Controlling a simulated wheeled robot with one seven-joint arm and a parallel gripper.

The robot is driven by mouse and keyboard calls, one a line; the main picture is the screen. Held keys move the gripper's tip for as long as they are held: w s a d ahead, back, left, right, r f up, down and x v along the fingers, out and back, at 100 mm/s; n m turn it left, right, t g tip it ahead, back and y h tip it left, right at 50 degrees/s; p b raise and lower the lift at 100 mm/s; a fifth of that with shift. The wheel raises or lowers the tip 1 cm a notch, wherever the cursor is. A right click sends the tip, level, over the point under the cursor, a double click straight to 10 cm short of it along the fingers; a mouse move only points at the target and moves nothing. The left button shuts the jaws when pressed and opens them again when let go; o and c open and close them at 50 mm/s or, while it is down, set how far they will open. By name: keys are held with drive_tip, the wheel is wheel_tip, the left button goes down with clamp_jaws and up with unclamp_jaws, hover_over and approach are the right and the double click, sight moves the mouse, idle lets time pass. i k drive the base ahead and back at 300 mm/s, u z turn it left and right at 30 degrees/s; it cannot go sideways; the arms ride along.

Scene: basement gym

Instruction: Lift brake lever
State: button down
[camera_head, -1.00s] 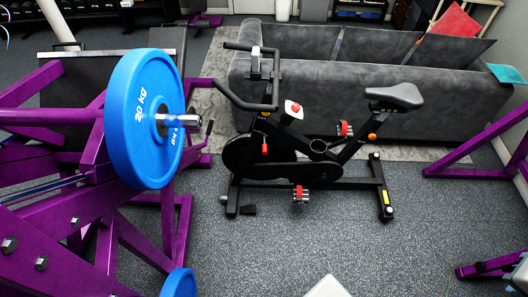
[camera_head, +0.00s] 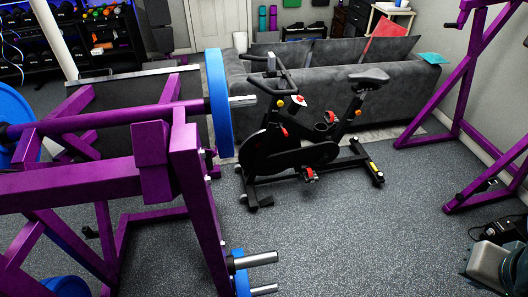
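A black exercise bike (camera_head: 290,155) stands upright on the floor in the middle of the head view, in front of a grey sofa. Its handlebars (camera_head: 284,88) point up and to the left, and its saddle (camera_head: 368,78) is at the right. A white part with red (camera_head: 299,102) sits on the frame below the handlebars. A small red part (camera_head: 284,131) shows lower, near the flywheel cover. I cannot tell which of these is the brake lever. My gripper is not in view, and nothing of mine is seen touching the bike.
A purple weight rack (camera_head: 105,180) with a blue plate (camera_head: 219,105) fills the left, close to the bike. Another purple frame (camera_head: 467,85) stands at the right. A grey and black object (camera_head: 490,262) is at the lower right. Grey floor (camera_head: 350,240) in front of the bike is clear.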

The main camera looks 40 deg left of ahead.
sight(283, 130)
drive_tip(key=k, duration=0.75)
drive_tip(key=u, duration=1.1)
drive_tip(key=i, duration=0.5)
drive_tip(key=u, duration=0.05)
